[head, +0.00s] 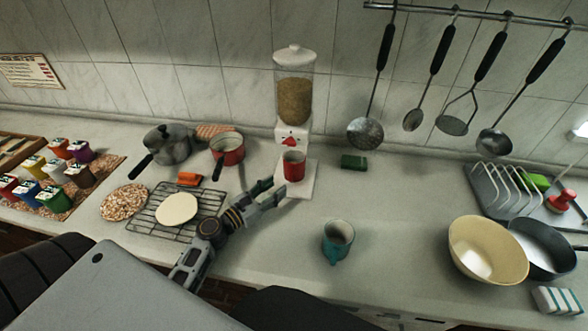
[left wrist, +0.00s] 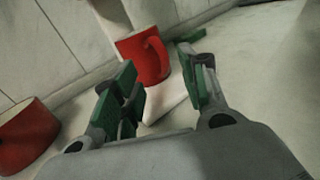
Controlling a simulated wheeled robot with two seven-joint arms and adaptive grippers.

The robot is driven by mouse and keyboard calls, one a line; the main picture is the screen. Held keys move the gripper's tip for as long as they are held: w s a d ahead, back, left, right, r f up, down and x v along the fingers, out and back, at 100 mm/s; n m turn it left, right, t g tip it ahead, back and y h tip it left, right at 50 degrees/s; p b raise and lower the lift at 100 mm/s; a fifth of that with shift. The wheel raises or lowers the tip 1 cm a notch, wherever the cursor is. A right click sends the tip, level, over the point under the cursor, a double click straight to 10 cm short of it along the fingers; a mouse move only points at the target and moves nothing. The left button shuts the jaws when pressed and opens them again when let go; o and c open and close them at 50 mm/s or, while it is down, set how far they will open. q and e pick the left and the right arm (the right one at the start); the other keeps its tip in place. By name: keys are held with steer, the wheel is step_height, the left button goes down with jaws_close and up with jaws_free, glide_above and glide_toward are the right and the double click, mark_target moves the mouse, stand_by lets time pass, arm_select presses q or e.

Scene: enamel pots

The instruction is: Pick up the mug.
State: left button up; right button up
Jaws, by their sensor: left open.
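A red mug (head: 294,167) stands upright on the white base of the dispenser, below its spout. In the left wrist view the red mug (left wrist: 143,60) shows beyond the fingers, with its handle on the right. My left gripper (head: 274,190) is open and empty, just in front of the red mug and to its left. In the left wrist view its two green-padded fingers (left wrist: 160,82) are spread, with the mug beyond the gap. I cannot tell whether they touch it. A teal mug (head: 338,240) stands apart on the counter, to the right. My right gripper is not in view.
The grain dispenser (head: 294,95) rises behind the red mug. A red saucepan (head: 228,147), a grey pot (head: 168,144) and a wire rack (head: 150,213) are left of it. A cream bowl (head: 486,250) is at right. The counter around the teal mug is clear.

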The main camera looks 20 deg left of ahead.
mark_target(296, 172)
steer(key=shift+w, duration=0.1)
arm_select(q)
steer(key=shift+x, duration=0.85)
steer(key=shift+p+x, duration=0.5)
steer(key=shift+x, duration=0.95)
steer(key=shift+w+d, duration=0.15)
steer(key=shift+w, duration=0.4)
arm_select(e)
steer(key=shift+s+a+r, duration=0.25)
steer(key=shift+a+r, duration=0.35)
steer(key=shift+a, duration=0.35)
arm_select(q)
steer(key=shift+c, duration=0.3)
steer(key=c, duration=0.7)
jaws_close()
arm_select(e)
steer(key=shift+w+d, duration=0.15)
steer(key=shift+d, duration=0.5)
